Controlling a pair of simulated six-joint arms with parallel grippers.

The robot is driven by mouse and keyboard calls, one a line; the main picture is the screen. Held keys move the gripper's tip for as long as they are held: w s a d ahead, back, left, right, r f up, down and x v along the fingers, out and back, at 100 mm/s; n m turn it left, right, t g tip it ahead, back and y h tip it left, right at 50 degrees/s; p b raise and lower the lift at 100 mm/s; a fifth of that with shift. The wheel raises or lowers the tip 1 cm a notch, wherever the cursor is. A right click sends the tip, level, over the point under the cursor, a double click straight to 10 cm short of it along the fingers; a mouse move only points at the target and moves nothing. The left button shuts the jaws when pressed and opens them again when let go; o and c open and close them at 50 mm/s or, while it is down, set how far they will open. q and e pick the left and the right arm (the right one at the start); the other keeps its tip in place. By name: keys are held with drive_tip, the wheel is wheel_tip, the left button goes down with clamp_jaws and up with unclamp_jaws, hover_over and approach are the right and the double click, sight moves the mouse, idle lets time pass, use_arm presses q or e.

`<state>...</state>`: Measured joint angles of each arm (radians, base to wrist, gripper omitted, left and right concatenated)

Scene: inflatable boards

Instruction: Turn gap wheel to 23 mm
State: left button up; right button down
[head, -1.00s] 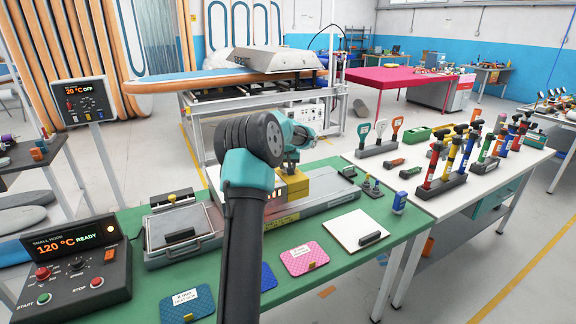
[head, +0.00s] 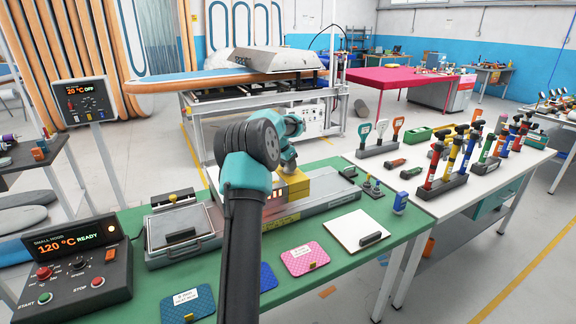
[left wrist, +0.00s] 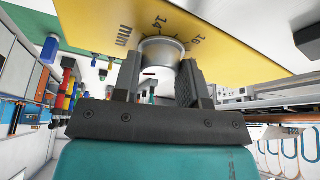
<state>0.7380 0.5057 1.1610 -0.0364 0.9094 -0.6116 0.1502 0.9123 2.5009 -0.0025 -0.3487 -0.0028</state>
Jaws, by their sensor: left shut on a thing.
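The gap wheel (left wrist: 163,50) is a grey metal knob on a yellow face (left wrist: 235,28) in the left wrist view. My left gripper (left wrist: 158,82) is shut on the wheel, with one dark finger on each side. No pointer against the scale can be made out. In the head view the yellow block (head: 296,187) sits on the long grey machine on the green bench. My own arm covers part of it, and the wheel is hidden there. My right gripper is not in view.
A control box reading 120 °C READY (head: 70,262) stands at the bench's left. A grey press with a handle (head: 180,232) sits beside the machine. Blue and pink pads (head: 304,259) and a white board (head: 361,230) lie in front. The white table (head: 480,193) holds several tools.

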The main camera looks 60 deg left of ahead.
use_arm(q)
drive_tip(key=shift+m, duration=0.3)
drive_tip(key=o, duration=0.9)
drive_tip(key=shift+r, duration=0.1)
drive_tip(key=v, duration=1.7)
drive_tip(key=shift+a+r, duration=0.1)
drive_tip(key=shift+r, duration=0.05)
